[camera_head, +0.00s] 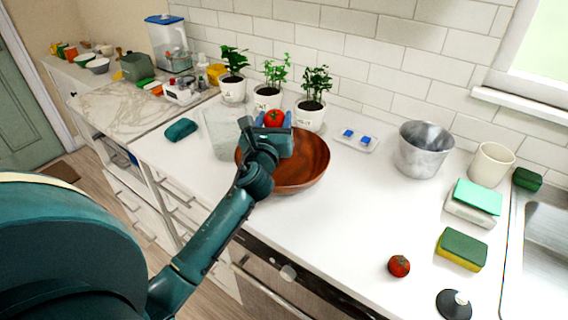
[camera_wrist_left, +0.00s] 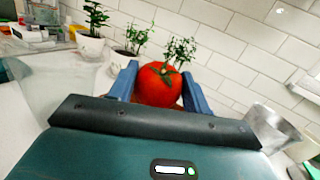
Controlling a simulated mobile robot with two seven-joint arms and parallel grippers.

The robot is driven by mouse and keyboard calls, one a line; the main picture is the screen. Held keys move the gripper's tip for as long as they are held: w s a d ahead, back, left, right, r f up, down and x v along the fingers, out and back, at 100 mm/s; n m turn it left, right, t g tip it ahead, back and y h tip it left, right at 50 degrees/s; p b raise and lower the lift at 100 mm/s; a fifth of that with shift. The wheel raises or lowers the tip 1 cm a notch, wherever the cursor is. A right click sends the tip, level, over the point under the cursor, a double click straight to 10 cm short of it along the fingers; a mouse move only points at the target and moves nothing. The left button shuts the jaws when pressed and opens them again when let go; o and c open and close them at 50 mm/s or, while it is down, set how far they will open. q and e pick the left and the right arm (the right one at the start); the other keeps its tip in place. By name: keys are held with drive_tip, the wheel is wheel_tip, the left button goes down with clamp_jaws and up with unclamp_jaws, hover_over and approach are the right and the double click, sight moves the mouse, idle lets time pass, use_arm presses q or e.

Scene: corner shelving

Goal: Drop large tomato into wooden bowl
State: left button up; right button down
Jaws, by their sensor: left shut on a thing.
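A large red tomato (camera_head: 274,118) is held between the blue fingers of my left gripper (camera_head: 273,120), over the far part of the wooden bowl. In the left wrist view the tomato (camera_wrist_left: 158,84) sits between the two blue fingertips, its green stem facing the camera. The brown wooden bowl (camera_head: 308,166) stands on the white counter, and my left gripper and wrist hide its left and middle part. A smaller red tomato (camera_head: 399,266) lies on the counter at the front right. My right gripper is not in view.
Three potted herbs (camera_head: 312,108) stand behind the bowl by the tiled wall. A clear board (camera_head: 218,132) is left of the bowl, a small tray (camera_head: 356,139) and metal pot (camera_head: 420,150) to its right. Sponges (camera_head: 461,249) lie near the sink. The counter's front middle is clear.

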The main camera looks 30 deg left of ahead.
use_arm(q)
wheel_tip(320, 180, down, 3)
drive_tip(key=shift+f+b, duration=0.1)
drive_tip(key=shift+b, duration=0.8)
drive_tip(key=shift+f, duration=0.15)
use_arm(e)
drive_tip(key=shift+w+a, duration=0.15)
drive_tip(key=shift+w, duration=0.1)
use_arm(q)
drive_tip(key=o, duration=1)
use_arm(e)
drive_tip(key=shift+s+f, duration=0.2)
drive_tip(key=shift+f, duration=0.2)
use_arm(q)
drive_tip(key=shift+o, duration=0.2)
drive_tip(key=b+v, duration=0.2)
drive_tip(key=v, duration=1.1)
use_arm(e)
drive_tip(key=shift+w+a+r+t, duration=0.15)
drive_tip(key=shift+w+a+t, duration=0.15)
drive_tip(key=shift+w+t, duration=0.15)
